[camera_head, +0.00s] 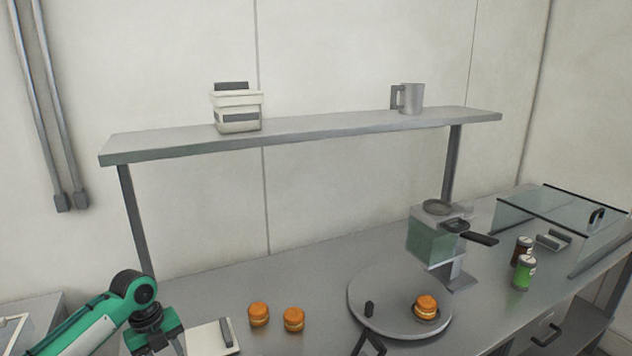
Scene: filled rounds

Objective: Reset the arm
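My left arm, green and black, comes in at the lower left. Its gripper (160,343) points down at the bottom edge; its fingertips are not clearly visible, so I cannot tell if it is open or shut. My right arm and gripper cannot be made out. Two orange filled rounds, one on the left (258,314) and one on the right (294,319), sit on the metal counter (300,285), right of my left gripper and apart from it. A third orange filled round (426,303) sits on a round grey board (390,283).
A white box (205,341) lies beside my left gripper. A dark angled object (369,343) shows at the bottom edge. A grey-green appliance (433,243), two jars (522,250) (523,273) and a glass case (570,215) stand right. A shelf (320,128) spans above.

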